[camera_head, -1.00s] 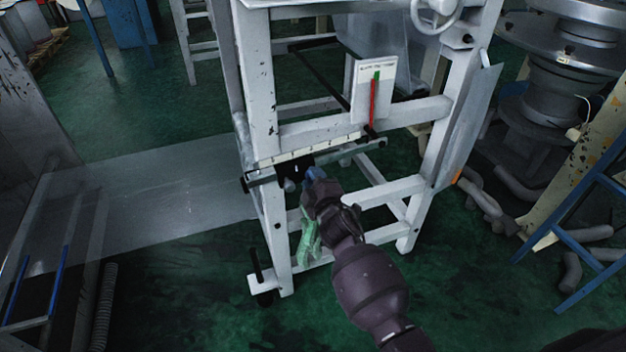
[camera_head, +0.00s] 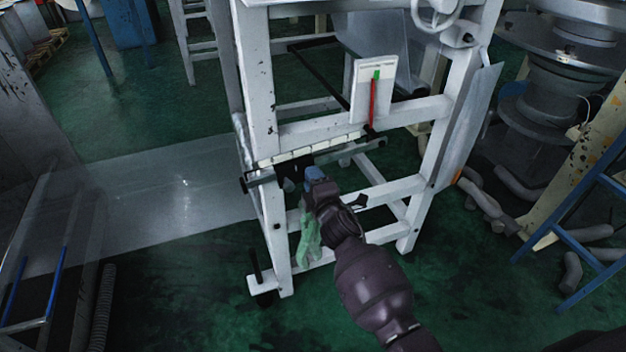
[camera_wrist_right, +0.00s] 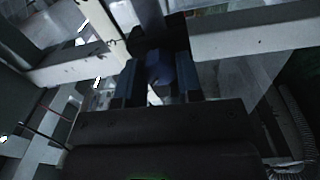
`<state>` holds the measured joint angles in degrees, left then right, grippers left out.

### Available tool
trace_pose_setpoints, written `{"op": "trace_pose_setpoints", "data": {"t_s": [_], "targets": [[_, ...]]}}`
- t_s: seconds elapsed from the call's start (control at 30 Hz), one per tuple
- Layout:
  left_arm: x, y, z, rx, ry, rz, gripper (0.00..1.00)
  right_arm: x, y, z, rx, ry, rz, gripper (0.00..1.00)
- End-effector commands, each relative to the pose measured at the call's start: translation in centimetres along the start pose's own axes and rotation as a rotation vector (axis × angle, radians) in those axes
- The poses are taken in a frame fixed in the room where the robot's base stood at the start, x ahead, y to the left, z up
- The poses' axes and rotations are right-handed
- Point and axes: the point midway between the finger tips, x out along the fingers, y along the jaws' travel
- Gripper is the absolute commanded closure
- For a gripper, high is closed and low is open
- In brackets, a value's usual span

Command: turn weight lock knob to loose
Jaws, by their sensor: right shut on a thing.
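The weight lock knob (camera_wrist_right: 158,68) is a small blue knob in front of a black block (camera_wrist_right: 160,38) in the right wrist view. The black block (camera_head: 293,175) sits on the grey scale bar of the white frame (camera_head: 286,240) in the head view. My right gripper (camera_head: 314,174) is at the knob, its fingers on either side of it; the fingers also show in the right wrist view (camera_wrist_right: 160,84). It is shut on the knob and largely hides it in the head view. The knob's turn angle is too dark to tell. My left gripper is not in view.
A white plate (camera_head: 373,92) with a red and green gauge stands above the bar. A green cloth (camera_head: 309,240) hangs below my right gripper. A handwheel (camera_head: 437,10) is at the top right of the frame. A clear film sheet (camera_head: 170,190) stretches out to the left.

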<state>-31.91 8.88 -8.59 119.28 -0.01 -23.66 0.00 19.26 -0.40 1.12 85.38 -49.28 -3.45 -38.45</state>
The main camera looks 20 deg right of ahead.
Motion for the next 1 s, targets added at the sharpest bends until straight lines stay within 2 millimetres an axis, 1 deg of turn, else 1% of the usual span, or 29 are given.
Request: {"op": "trace_pose_setpoints", "data": {"t_s": [0.1, 0.13, 0.2, 0.3, 0.57, 0.67, 0.77, 0.83, 1.0], "targets": [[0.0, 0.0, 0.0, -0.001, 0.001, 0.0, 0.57, 0.0, 0.1, 0.1, -0.002, 0.0, 0.002, 0.9], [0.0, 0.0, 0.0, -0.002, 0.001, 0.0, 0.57, 0.0, 0.1, 0.1, -0.002, 0.0, 0.002, 0.65], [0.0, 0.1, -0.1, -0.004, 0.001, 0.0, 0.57, 0.0, 0.1, 0.1, -0.001, 0.0, 0.002, 0.54], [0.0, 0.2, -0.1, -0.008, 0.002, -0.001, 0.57, 0.0, 0.1, 0.0, -0.001, 0.0, 0.002, 0.41], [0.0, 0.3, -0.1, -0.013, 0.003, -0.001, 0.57, 0.0, 0.1, 0.0, 0.0, 0.0, 0.001, 0.41], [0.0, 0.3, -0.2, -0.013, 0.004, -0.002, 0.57, -0.4, 0.1, 0.0, 0.0, 0.0, 0.001, 0.41], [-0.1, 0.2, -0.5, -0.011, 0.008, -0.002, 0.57, -1.2, 0.1, 0.0, 0.001, 0.0, 0.001, 0.41], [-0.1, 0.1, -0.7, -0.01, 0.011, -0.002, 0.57, -2.1, 0.2, 0.0, 0.001, 0.0, 0.002, 0.41], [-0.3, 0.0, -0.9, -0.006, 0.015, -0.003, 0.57, -5.0, 0.2, 0.0, 0.001, -0.001, 0.002, 0.41]]}}
